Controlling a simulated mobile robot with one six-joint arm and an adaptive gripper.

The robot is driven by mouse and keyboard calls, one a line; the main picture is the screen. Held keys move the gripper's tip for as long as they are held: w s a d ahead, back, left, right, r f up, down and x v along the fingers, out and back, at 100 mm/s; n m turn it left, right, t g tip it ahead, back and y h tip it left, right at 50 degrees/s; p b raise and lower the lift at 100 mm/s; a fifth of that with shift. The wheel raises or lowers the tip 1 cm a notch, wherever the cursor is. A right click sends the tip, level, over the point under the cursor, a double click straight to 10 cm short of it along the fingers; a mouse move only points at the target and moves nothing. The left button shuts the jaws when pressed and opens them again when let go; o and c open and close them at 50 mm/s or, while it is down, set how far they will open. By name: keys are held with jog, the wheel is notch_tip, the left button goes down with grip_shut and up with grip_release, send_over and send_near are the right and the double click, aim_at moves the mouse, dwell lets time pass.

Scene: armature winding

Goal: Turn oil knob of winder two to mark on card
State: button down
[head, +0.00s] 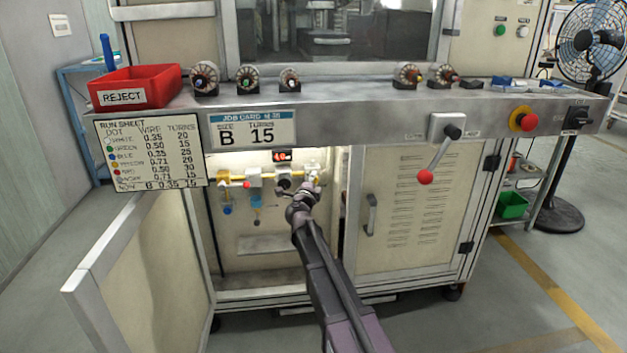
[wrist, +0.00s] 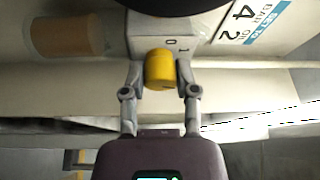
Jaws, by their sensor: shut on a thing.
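A yellow knob (wrist: 160,70) sits on a pale valve block (wrist: 150,35) in the wrist view. The block carries the marks 0 and 1 beside the knob. My gripper (wrist: 160,78) is shut on the knob, one finger on each side. A white card with a blue band (wrist: 246,28) is at the upper right there, its text turned round, with large digits 2 and 4. In the head view my gripper (head: 300,200) reaches into the lit lower cabinet (head: 270,245). It hides the knob there.
The open cabinet door (head: 140,250) stands at left. A closed vented door (head: 415,210) and a red-tipped lever (head: 426,176) are at right. A job card (head: 252,130) and a run sheet (head: 150,153) hang on the front. A red reject bin (head: 136,86) sits above.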

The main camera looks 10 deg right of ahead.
jog(key=shift+w, duration=0.1)
jog(key=shift+c, duration=1.9)
grip_release()
jog(key=shift+f+n+b, duration=0.1)
jog(key=shift+n+b, duration=0.2)
jog(key=shift+n, duration=0.1)
